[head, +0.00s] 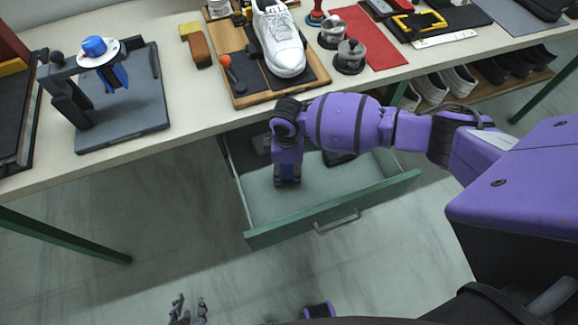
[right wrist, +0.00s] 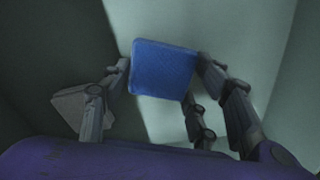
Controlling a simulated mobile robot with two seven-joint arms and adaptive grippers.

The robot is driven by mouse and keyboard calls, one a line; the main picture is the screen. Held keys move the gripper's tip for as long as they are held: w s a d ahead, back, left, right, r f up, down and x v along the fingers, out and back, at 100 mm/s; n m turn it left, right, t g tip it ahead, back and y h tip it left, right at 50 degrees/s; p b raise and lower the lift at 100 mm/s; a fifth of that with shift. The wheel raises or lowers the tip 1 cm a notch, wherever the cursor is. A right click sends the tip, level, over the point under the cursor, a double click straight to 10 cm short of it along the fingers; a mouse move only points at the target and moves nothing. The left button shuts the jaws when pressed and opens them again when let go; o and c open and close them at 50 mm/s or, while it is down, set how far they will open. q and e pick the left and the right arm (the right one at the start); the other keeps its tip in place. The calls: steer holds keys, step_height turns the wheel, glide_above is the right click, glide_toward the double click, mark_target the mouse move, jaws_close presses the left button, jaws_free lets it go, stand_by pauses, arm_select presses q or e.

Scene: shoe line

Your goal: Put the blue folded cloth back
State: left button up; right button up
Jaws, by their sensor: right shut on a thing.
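The blue folded cloth (right wrist: 164,68) is a small textured square between the fingers of my right gripper in the right wrist view. My right gripper (right wrist: 165,85) is shut on it, with a finger on either side. In the head view my right gripper (head: 287,182) points down inside the open green drawer (head: 335,210), and only a sliver of blue shows between its fingers. I cannot tell whether the cloth touches the drawer floor. My left gripper (head: 189,308) is at the bottom edge of the head view, away from the drawer, with its fingers apart and empty.
A grey flat item (right wrist: 70,108) lies in the drawer beside my right gripper. A dark item (head: 340,158) lies further back in it. The workbench (head: 185,110) above carries a white shoe (head: 279,40) on a wooden board and a grey stand (head: 125,115).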

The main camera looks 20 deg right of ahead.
mark_target(287, 168)
steer(key=o, duration=1)
steer(key=shift+r, duration=0.3)
step_height(287, 168, up, 12)
steer(key=p, duration=0.1)
steer(key=shift+f+p, duration=0.15)
steer(key=shift+p, duration=0.15)
